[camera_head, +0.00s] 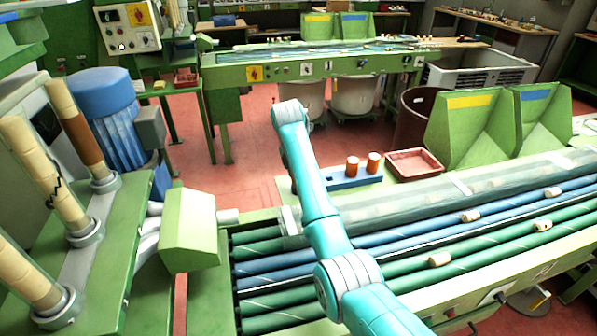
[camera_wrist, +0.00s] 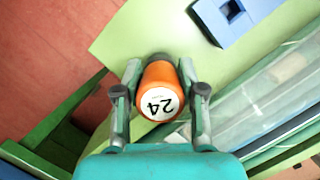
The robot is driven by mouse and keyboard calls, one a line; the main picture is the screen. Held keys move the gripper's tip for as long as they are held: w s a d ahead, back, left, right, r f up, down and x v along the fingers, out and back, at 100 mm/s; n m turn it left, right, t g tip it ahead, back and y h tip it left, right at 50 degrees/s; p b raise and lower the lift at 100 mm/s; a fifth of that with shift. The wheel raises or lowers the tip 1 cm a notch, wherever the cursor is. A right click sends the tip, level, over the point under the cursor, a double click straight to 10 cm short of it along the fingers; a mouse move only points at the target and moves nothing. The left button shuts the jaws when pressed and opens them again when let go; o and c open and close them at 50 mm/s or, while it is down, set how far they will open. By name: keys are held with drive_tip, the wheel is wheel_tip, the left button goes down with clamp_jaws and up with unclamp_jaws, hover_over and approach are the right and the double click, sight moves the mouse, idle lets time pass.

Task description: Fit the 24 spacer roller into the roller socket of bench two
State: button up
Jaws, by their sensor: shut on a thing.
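In the wrist view my gripper (camera_wrist: 160,67) is shut on an orange roller (camera_wrist: 159,104) with a white end face marked 24. The roller lies between the two fingers, its numbered end toward the camera. Below it is a pale green surface (camera_wrist: 125,45); I cannot tell the gap. A blue block (camera_wrist: 230,22) with a dark opening shows at the upper right, apart from the roller. In the head view the blue block (camera_head: 342,183) carries two orange rollers (camera_head: 352,166) (camera_head: 373,162). My arm hides my gripper and the held roller there. I cannot make out the roller socket.
A reddish tray (camera_head: 414,164) sits right of the blue block. Green hoppers (camera_head: 470,130) stand behind the bench. A machine with cork columns (camera_head: 75,125) stands at left.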

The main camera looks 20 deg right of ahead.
drive_tip(key=shift+f, duration=0.45)
idle(0.3)
drive_tip(key=o, duration=1.2)
drive_tip(key=shift+o, duration=0.2)
drive_tip(key=v, duration=0.7)
drive_tip(key=shift+r, duration=0.25)
